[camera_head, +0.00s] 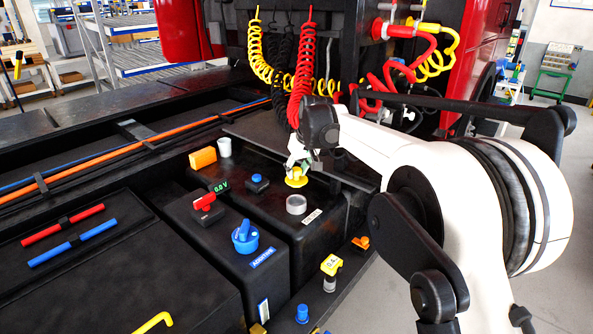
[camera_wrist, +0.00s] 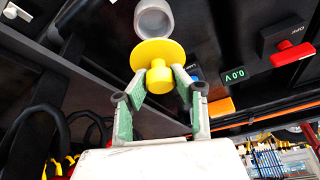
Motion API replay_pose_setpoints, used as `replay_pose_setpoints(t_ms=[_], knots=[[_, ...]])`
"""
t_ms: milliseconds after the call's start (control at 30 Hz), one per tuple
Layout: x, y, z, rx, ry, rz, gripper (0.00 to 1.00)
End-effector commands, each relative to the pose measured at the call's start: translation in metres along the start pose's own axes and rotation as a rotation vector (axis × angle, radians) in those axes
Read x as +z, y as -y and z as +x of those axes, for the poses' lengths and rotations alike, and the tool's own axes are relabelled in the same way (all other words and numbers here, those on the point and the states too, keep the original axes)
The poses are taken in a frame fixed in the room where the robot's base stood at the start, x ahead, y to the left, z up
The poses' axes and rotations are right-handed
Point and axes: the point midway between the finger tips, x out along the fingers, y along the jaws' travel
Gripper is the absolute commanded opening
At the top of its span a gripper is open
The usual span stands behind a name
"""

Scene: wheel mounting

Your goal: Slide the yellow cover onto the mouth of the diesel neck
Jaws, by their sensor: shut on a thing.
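The yellow cover (camera_head: 296,181) is a round disc with a knob on its back. My gripper (camera_head: 300,163) is shut on that knob, with one finger on each side, as the wrist view shows (camera_wrist: 160,88). The diesel neck (camera_head: 296,205) is a short grey metal ring with an open mouth on the black tank. It also shows in the wrist view (camera_wrist: 153,18), just beyond the cover (camera_wrist: 157,52). The cover is close to the neck but not seated on its mouth. I cannot tell the height between them.
A blue additive cap (camera_head: 246,239), a red switch (camera_head: 205,202) and a small blue knob (camera_head: 257,182) stand nearby. An orange block (camera_head: 203,158) and a pale cup (camera_head: 224,147) are behind to the left. Coiled red hoses (camera_head: 301,75) hang behind my gripper.

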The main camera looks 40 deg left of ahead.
Motion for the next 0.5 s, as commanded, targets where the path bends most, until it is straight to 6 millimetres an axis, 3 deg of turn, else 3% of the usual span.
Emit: replay_pose_setpoints(t_ms=[500], knots=[[0.017, -0.001, 0.040, 0.000, 0.000, -0.001, 0.00]])
